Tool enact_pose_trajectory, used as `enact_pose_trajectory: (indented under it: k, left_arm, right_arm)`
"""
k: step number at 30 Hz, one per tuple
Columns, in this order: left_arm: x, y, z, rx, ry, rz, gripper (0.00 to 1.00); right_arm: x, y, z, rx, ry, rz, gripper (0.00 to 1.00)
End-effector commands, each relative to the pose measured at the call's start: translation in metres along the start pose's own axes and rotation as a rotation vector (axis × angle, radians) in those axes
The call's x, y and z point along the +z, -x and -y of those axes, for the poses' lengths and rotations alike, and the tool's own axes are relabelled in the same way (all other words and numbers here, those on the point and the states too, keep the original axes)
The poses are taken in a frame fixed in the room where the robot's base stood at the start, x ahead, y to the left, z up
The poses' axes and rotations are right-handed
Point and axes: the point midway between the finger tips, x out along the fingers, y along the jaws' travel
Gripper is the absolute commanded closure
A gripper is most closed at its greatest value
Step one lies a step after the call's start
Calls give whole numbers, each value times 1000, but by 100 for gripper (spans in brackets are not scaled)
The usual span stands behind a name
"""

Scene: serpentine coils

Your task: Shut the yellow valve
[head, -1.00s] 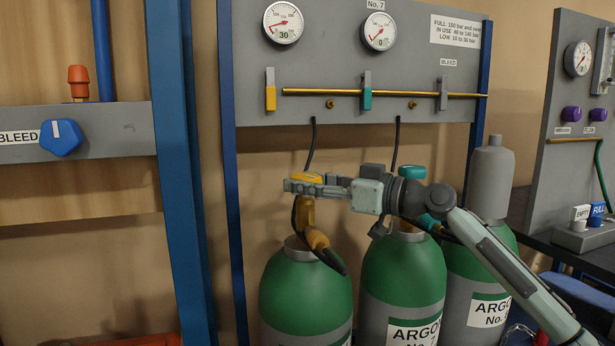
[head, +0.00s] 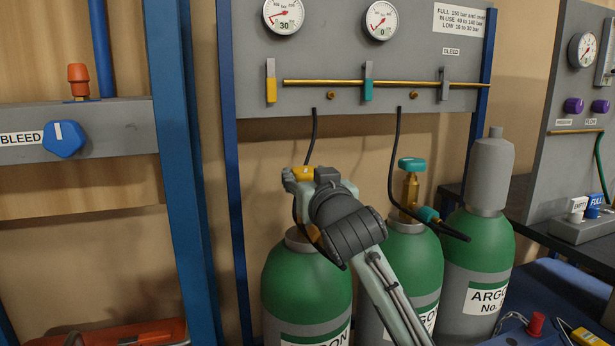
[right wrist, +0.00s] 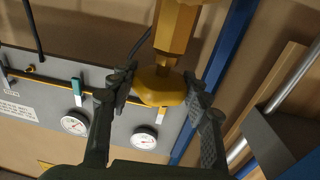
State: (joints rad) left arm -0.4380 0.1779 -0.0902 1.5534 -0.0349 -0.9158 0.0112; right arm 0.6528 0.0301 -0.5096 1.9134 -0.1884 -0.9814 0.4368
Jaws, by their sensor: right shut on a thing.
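The yellow valve (head: 303,173) is a yellow handwheel on top of the left green argon cylinder (head: 302,285). My right gripper (head: 303,176) is at the handwheel in the head view, with the wrist hiding most of the valve body. In the right wrist view the yellow handwheel (right wrist: 160,88) sits between the two fingers of the right gripper (right wrist: 160,94), which is shut on it. The yellow valve body extends upward from it in that view. My left gripper is not in view.
A middle cylinder with a teal valve (head: 411,165) and a third, grey-capped cylinder (head: 490,175) stand to the right. The panel (head: 350,105) above carries gauges and a yellow-tipped lever (head: 271,82). Dark hoses (head: 393,150) hang below it. A blue post (head: 185,170) stands left.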

Motion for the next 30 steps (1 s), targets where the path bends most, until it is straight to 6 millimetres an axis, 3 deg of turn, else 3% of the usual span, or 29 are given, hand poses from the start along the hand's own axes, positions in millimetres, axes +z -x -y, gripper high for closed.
enact_pose_trajectory:
  k: [11, 16, 30]
  left_arm:
    - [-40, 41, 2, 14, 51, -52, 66]
    - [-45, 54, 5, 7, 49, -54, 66]
    - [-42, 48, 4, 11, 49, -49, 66]
  right_arm:
    - [5, -1, 6, 353, -2, 7, 81]
    - [3, -2, 5, 514, 4, 4, 81]
    - [1, -2, 4, 846, 9, 1, 81]
